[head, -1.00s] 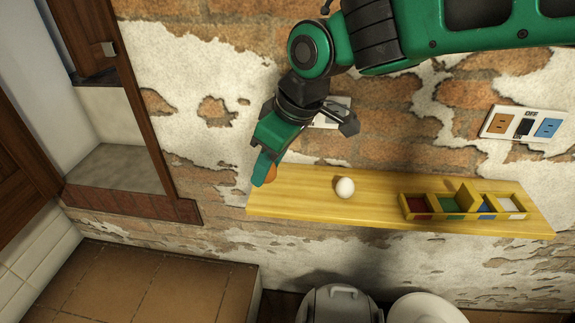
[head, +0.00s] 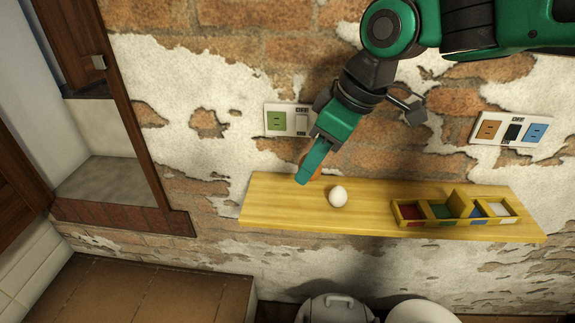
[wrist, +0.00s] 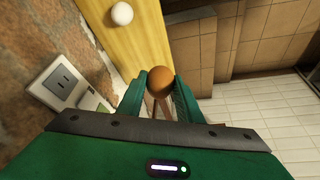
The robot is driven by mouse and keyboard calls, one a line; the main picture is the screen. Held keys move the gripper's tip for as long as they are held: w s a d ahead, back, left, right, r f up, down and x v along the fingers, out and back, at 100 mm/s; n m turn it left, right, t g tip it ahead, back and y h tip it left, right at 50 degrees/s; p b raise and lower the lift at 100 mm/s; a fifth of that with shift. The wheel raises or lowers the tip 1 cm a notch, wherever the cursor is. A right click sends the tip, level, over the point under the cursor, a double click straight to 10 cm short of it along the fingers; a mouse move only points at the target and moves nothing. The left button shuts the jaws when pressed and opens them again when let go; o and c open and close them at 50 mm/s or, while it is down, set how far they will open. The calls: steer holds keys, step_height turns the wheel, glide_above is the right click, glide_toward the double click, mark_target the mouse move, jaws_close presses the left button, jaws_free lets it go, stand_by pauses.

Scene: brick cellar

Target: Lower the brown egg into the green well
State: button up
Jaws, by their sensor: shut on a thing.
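My gripper (head: 308,176) is above the back edge of the yellow shelf, left of the box. It is shut on the brown egg (wrist: 159,82), which shows between the two green fingers in the wrist view. In the head view the fingers hide most of the brown egg (head: 317,173). The yellow box (head: 424,222) stands on the right part of the shelf, with wells in a row: red, green, blue and white from left to right. The green well (head: 440,212) looks empty. A raised wall stands between the green and blue wells.
A white egg (head: 338,196) lies on the bare shelf (head: 275,205), between my gripper and the box; it also shows in the wrist view (wrist: 121,13). Wall sockets (head: 511,130) are behind. Left of the box the shelf is otherwise clear.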

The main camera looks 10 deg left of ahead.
steer(key=w+d+f, duration=0.1)
steer(key=w+d, duration=0.2)
steer(key=d, duration=1.2)
steer(key=w+d+f, duration=0.2)
steer(key=w+d, duration=0.2)
steer(key=d, duration=1.2)
steer(key=shift+d, duration=0.3)
steer(key=shift+a, duration=0.4)
steer(key=shift+f, duration=2.8)
steer(key=shift+f, duration=1.15)
steer(key=o, duration=0.7)
steer(key=shift+o, duration=0.2)
steer(key=shift+d+r, duration=0.1)
